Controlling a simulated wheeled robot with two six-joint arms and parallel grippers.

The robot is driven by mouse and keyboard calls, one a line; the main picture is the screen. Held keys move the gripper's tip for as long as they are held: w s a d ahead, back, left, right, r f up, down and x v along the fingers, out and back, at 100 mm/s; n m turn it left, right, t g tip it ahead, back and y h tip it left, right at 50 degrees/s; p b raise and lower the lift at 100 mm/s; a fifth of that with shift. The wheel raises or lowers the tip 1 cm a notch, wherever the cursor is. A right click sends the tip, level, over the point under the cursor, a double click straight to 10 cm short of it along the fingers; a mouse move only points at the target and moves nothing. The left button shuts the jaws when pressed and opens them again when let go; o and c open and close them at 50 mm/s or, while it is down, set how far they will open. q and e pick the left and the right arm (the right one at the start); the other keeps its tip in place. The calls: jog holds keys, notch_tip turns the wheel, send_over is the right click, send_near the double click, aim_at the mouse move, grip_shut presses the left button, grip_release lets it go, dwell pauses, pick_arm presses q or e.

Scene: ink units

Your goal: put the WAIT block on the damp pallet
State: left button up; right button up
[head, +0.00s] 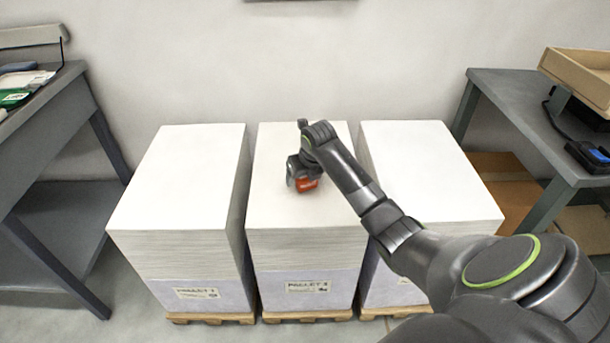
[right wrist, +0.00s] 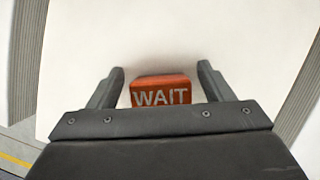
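The WAIT block (head: 307,185) is orange-red with pale letters and is at the top of the middle paper stack (head: 275,215). It also shows in the right wrist view (right wrist: 160,93), lettering facing the camera. My right gripper (head: 302,180) is over the middle stack. In the right wrist view its two fingers (right wrist: 162,80) stand apart on either side of the block, with a narrow gap at each side. My left gripper is not in view. Three white stacks stand on wooden pallets; I cannot tell by look which one is damp.
The left stack (head: 185,180) is labelled PALLET 1. The right stack (head: 425,165) is partly behind my right arm. Both tops look bare. A grey table (head: 50,95) stands at left; another (head: 510,110) at right holds a wooden tray (head: 580,75).

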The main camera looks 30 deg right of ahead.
jog(key=shift+r, duration=0.1)
jog(key=shift+r, duration=0.25)
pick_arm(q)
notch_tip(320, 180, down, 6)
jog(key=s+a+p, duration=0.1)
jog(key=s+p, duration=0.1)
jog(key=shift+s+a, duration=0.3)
pick_arm(e)
jog(key=v, duration=1.1)
jog(key=shift+s+r, duration=0.25)
jog(key=shift+r, duration=0.05)
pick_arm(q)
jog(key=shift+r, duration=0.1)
